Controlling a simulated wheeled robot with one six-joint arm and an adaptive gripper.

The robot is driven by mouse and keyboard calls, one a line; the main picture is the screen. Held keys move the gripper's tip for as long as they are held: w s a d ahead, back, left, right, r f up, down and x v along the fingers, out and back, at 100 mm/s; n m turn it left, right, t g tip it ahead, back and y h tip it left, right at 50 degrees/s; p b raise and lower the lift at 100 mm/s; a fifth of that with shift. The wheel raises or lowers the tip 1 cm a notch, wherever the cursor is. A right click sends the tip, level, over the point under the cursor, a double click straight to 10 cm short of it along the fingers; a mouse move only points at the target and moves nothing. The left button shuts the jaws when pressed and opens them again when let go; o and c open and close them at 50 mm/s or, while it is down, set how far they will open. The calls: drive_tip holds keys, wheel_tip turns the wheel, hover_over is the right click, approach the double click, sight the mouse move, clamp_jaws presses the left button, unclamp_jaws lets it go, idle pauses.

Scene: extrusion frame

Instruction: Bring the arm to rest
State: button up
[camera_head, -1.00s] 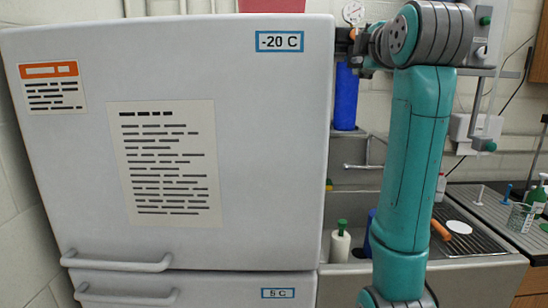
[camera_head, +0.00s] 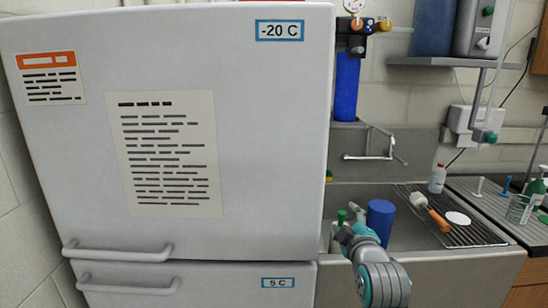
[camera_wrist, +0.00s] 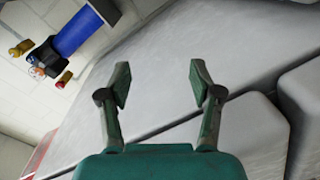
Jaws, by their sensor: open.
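My arm (camera_head: 383,285) is low at the bottom of the head view, right of the fridge, with only its end part showing. My gripper (camera_wrist: 157,80) is open and empty in the wrist view, its two fingers apart. In the head view the gripper (camera_head: 345,232) is small, in front of the sink, and its fingers are hard to make out there. In the wrist view the grey fridge (camera_wrist: 160,60) lies beyond the fingers; I cannot tell how far away.
The fridge-freezer (camera_head: 265,130) fills the left, its handles (camera_head: 118,253) sticking out. Behind the gripper are a blue container (camera_head: 380,220), the sink tap (camera_head: 370,157) and a drying rack (camera_head: 470,232) with a brush (camera_head: 430,210). A blue cylinder (camera_head: 346,88) hangs on the wall.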

drive_tip(key=s+f+m+g, duration=0.1)
drive_tip(key=s+f+m, duration=0.4)
drive_tip(key=s+f, duration=2)
drive_tip(key=s+f+m, duration=0.2)
drive_tip(key=s, duration=0.7)
drive_tip(key=s+f+m, duration=0.1)
drive_tip(key=s+f, duration=0.1)
drive_tip(key=s, duration=0.7)
drive_tip(key=s+r+m+g, duration=0.1)
drive_tip(key=s+r+m, duration=0.2)
drive_tip(key=s, duration=1.2)
drive_tip(key=shift+d+r+m, duration=0.15)
drive_tip(key=shift+r+m, duration=0.15)
drive_tip(key=shift+r, duration=0.3)
